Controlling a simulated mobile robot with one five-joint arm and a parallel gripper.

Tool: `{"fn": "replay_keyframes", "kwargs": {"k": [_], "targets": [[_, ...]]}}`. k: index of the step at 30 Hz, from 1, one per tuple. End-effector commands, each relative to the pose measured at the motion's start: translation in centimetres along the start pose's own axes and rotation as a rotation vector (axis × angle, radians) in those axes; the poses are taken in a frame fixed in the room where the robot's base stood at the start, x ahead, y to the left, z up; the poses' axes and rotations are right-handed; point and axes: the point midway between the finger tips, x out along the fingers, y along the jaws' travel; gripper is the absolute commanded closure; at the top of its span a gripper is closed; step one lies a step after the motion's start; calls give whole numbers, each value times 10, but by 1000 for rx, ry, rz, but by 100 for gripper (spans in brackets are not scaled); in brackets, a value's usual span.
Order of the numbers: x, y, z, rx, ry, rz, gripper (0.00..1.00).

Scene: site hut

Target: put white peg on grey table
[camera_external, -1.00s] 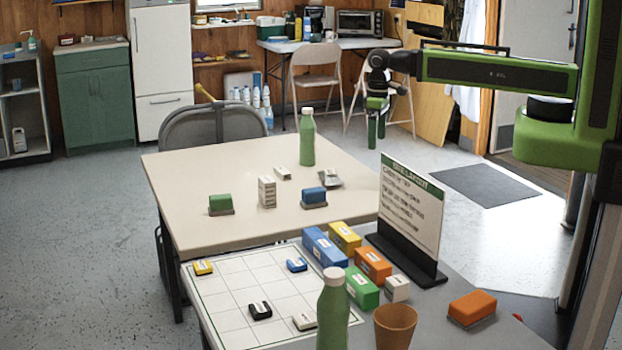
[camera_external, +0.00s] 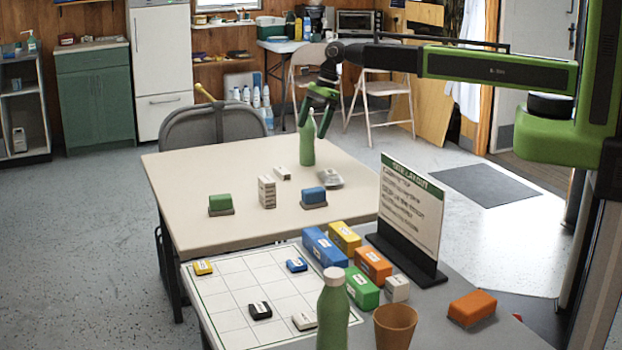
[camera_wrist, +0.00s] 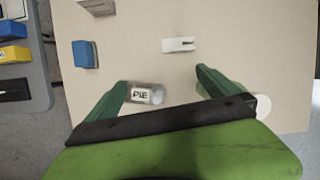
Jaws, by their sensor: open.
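My gripper (camera_external: 317,121) is open and empty above the far right part of that table, partly overlapping the green bottle (camera_external: 307,149) in the outside view. In the wrist view my gripper (camera_wrist: 160,77) has its fingers spread, with a clear container labelled "PIE" (camera_wrist: 146,94) near the left finger. The grey table (camera_external: 495,335) is in front; another white peg (camera_external: 304,321) lies on its white grid mat (camera_external: 232,285).
A white box (camera_external: 267,191) and green (camera_external: 220,202) and blue (camera_external: 314,195) blocks stand on the beige table. The grey table holds several coloured boxes, a sign (camera_external: 411,213), a second green bottle (camera_external: 332,315), an orange cup (camera_external: 395,326) and an orange block (camera_external: 472,308).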

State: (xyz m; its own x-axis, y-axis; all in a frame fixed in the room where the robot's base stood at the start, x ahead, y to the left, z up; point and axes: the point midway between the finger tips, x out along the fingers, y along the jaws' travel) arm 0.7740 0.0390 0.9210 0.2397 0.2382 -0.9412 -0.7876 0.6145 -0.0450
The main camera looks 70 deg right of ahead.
Motion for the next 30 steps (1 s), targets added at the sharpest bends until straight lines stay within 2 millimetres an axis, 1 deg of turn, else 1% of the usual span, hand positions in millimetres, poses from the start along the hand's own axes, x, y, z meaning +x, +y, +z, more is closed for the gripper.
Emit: {"fn": "replay_keyframes", "kwargs": {"k": [1,3,4,7,9,11,14,17,27,30], "targets": [[0,-23,16,80,-22,-1,0],[0,-38,25,120,-44,-1,0],[-1,-42,27,122,-49,1,0],[-5,-52,26,130,-51,0,0],[-7,-52,22,134,-50,-2,0],[-4,-51,21,133,-50,-2,0],[6,-51,21,132,-49,-2,0],[24,-51,20,131,-49,-2,0],[102,-52,22,129,-48,-2,0],[117,-52,24,130,-48,-2,0]]}}
